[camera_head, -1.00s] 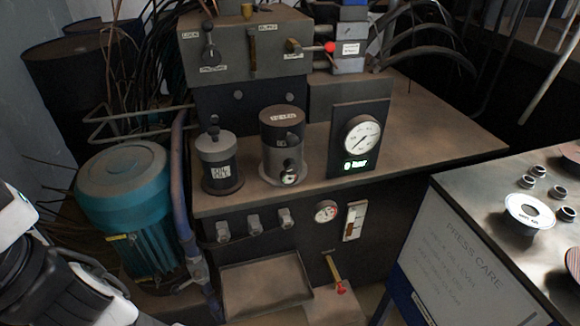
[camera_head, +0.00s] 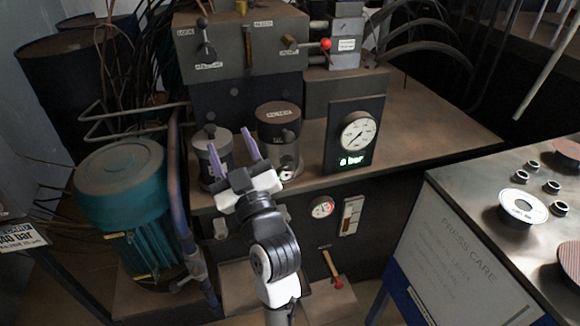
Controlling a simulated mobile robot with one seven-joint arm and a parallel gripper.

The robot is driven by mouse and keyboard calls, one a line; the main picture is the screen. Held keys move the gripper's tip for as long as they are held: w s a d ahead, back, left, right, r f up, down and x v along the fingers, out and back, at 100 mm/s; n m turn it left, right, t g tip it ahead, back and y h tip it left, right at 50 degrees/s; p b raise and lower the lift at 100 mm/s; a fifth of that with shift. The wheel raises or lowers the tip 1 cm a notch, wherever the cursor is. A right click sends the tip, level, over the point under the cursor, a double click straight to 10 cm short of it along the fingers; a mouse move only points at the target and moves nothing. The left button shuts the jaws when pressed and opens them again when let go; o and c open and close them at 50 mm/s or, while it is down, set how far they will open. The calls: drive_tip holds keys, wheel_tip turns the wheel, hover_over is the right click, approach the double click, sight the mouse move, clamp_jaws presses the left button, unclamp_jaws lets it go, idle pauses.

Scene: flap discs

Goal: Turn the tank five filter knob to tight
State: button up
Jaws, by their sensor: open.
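Two dark canisters with grey bases stand on the brown bench top. The taller right one (camera_head: 277,116) has a white label on its top cap and small dark knobs on its front; its label is too blurred to read surely. The shorter left one (camera_head: 208,134) has a small knob on top and is partly hidden behind my gripper. My gripper (camera_head: 233,150) is open and empty, its two purple fingers pointing up, in front of the canisters in the picture. I cannot tell which knob is the tank five filter knob.
A control box (camera_head: 243,45) with levers stands behind the canisters. A pressure gauge (camera_head: 357,132) with a green display is to their right. A teal motor (camera_head: 120,190) stands at the left. A metal table (camera_head: 470,190) holds discs and rings at the right.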

drive_tip(key=w+d+f+g+h, duration=0.1)
drive_tip(key=d+f+h, duration=0.2)
drive_tip(key=d+f, duration=0.35)
drive_tip(key=g+h, duration=0.2)
approach(289, 167)
drive_tip(key=p+x, duration=0.4)
drive_tip(key=x, duration=0.5)
drive_tip(key=shift+w, duration=0.25)
drive_tip(key=c, duration=1)
